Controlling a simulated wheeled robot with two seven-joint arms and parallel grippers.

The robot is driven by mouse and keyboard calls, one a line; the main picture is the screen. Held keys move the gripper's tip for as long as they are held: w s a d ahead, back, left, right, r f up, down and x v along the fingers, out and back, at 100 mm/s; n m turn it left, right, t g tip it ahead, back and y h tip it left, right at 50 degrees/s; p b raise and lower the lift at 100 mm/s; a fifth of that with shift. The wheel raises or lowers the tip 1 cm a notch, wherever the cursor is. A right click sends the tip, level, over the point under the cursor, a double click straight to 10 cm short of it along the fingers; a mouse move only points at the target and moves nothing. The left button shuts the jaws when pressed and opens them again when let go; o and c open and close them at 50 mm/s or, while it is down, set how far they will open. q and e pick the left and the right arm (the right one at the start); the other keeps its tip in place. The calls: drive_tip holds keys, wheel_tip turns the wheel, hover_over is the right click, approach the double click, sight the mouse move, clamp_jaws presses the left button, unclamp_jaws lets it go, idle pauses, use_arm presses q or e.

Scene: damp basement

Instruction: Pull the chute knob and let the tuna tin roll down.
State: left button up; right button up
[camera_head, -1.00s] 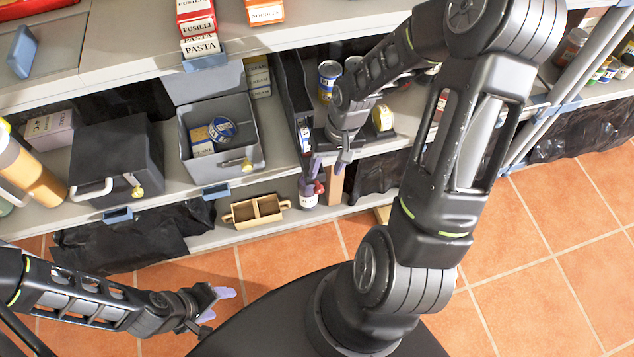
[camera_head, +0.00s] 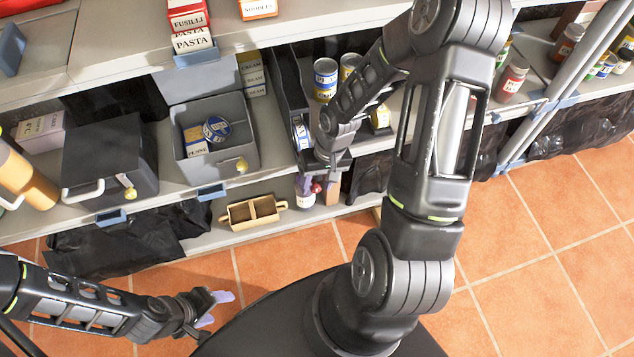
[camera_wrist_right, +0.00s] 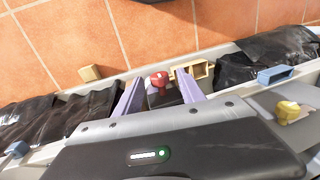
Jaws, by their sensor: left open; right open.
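The chute (camera_head: 291,88) is a dark sloping channel on the middle shelf. A white and blue tin (camera_head: 302,133) lies at its lower end; its label is not readable. The red knob (camera_head: 316,187) is below the chute's front and shows also in the right wrist view (camera_wrist_right: 158,80). My right gripper (camera_head: 320,182) points down there, open, with the knob between its lilac fingers (camera_wrist_right: 158,90); I cannot tell whether they touch it. My left gripper (camera_head: 217,306) is open and empty over the floor at lower left.
A grey open bin (camera_head: 251,150) holds a blue and yellow tin (camera_head: 216,130) and a box. A dark closed bin (camera_head: 108,160) stands left of it. A wooden divided tray (camera_head: 253,212) lies on the bottom shelf. Upright tins (camera_head: 326,78) stand right of the chute.

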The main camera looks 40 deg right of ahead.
clamp_jaws()
idle(0.4)
idle(0.9)
